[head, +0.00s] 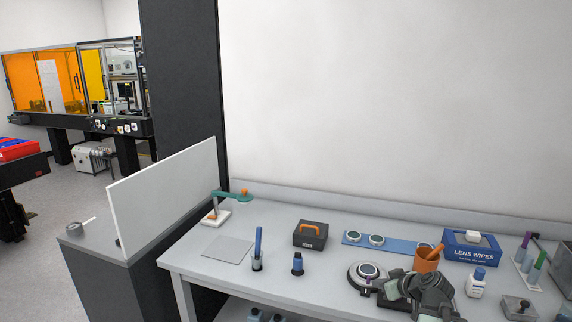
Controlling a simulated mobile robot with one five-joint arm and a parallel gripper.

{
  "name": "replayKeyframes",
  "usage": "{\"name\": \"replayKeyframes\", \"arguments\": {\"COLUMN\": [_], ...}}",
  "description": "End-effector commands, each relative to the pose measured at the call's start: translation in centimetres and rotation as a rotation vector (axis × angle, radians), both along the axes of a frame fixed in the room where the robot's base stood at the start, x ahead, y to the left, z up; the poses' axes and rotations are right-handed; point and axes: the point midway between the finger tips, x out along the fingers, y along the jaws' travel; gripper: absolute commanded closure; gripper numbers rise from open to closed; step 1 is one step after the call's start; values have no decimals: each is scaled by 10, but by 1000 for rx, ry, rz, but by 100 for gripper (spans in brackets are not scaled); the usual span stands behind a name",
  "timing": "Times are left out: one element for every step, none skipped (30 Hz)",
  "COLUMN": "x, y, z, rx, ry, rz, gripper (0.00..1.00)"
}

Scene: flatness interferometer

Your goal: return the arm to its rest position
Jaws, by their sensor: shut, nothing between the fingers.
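My arm shows at the lower right as dark grey links, folded low over the front of the bench (300,276). My gripper (389,286) is at the left end of these links, small and partly hidden by them. It is shut and empty. It is beside a round grey stand with an optic disc (367,272) on top. From this angle I cannot tell how much room lies between them.
An orange cup (426,262) stands behind my arm, a white bottle (476,284) to its right. A lens wipes box (471,248), blue strip with discs (357,238), dark case (310,236) and blue-capped vial (298,264) stand around. The front left is mostly clear.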

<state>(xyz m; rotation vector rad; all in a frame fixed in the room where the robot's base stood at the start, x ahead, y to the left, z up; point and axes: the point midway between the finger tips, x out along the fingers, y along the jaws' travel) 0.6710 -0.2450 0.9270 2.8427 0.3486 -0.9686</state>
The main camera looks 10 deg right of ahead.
Motion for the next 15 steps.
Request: {"name": "replayKeyframes", "arguments": {"x": [10, 14, 17, 18, 17, 16, 13, 9, 4, -1, -7, -15, -23, -31, -44], "y": [40, 63, 94, 117, 140, 168, 187, 205, 227, 243, 256, 273, 284, 292, 300], "z": [0, -2, -6, -9, -12, -16, -20, -23, -27, -31, -34, -38, -41, -45, -50], "rx": [-3, -2, -4, -8, -10, -14, -19, -24, -31, -39, -47, -60, -71, -85, -104], "ry": [32, 56, 92, 122, 153, 196, 229, 263, 310, 346, 385, 437, 479, 526, 601], "rz": [63, 96, 142, 174, 204, 238, 260, 279, 298, 309, 317, 319, 315, 303, 265], "gripper": [100, 100, 100, 100, 100, 100, 100, 100, 100, 100, 100, 100, 100, 100, 100]}}
